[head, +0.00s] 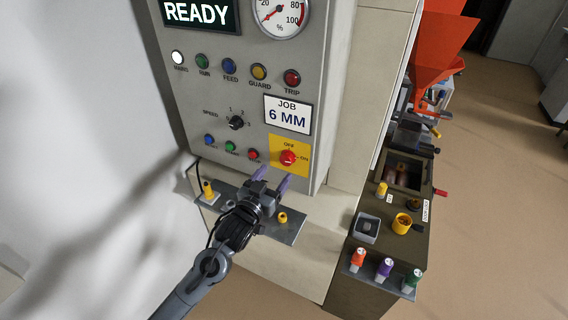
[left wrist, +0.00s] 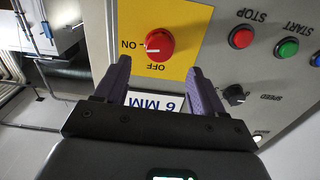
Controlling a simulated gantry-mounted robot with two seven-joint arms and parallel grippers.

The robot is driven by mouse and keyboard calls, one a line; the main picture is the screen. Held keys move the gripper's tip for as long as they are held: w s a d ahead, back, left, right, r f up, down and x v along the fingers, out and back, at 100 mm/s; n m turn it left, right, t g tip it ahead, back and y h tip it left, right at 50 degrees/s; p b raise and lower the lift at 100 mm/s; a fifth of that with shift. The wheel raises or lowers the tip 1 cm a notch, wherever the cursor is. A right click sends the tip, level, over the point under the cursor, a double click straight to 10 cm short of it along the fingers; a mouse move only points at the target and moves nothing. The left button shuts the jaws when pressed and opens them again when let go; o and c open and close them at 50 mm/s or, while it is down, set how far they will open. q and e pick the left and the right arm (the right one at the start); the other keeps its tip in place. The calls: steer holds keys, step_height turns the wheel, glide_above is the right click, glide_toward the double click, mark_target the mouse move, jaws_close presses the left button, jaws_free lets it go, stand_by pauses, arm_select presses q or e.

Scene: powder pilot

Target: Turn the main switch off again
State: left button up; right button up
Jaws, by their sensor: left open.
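The main switch is a red round knob (head: 288,158) on a yellow plate (head: 275,145) marked OFF at the top and ON at the right, low on the grey control panel. In the left wrist view the knob (left wrist: 159,44) appears upside down, and its white mark seems to point towards ON. My left gripper (head: 272,178) is open and empty, just below and in front of the knob. In the left wrist view its two purple fingers (left wrist: 158,68) stand either side of the knob's line, apart from it. My right gripper is not in view.
Small blue, green and red buttons (head: 231,147) sit left of the switch, with a black speed selector (head: 236,123) above them. A metal shelf (head: 290,228) with yellow-topped pieces lies below the panel. A dark bench unit (head: 340,285) with coloured-capped bottles stands at the right.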

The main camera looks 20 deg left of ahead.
mark_target(285, 161)
arm_select(q)
steer(key=w, duration=0.6)
steer(key=shift+w+d, duration=0.4)
steer(key=shift+c, duration=0.3)
steer(key=c, duration=1)
